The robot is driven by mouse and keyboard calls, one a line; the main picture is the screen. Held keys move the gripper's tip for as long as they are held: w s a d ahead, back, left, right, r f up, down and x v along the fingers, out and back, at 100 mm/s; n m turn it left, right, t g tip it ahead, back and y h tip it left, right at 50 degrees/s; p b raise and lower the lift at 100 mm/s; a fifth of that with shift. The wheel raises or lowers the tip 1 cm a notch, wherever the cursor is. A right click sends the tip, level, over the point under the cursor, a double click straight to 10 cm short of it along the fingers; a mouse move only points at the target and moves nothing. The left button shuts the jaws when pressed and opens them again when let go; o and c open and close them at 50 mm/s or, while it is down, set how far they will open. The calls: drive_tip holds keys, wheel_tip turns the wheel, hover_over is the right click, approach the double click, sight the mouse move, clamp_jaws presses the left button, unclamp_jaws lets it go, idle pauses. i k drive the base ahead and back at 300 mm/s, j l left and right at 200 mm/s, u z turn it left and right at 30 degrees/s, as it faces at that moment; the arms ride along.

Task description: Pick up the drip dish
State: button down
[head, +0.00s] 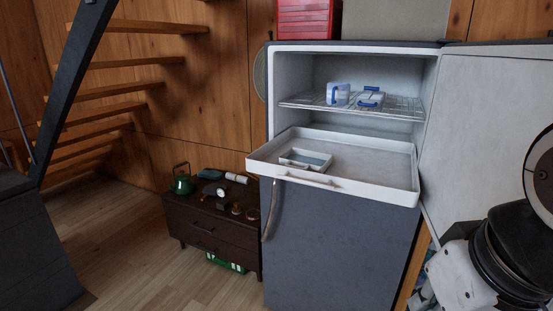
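A small white rectangular dish (306,168), which looks like the drip dish, lies in the wide white pull-out tray (360,190). Its inside looks grey-blue, and I cannot tell whether that is liquid or its floor. The tray juts out from the lower part of the open upper compartment of a fridge (340,245). Parts of my arm show at the right edge, but my gripper is not in view.
The fridge door (485,130) stands open to the right. Two white and blue containers (338,94) (370,97) sit on the wire shelf (390,105) above the tray. A low dark cabinet (215,230) with a green kettle (182,181) stands left. Wooden stairs rise behind it.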

sight(298, 158)
drive_tip(key=i+z, duration=0.1)
drive_tip(key=i, duration=0.9)
drive_tip(key=i+j+z, duration=0.1)
drive_tip(key=i, duration=0.9)
drive_tip(key=j, duration=0.1)
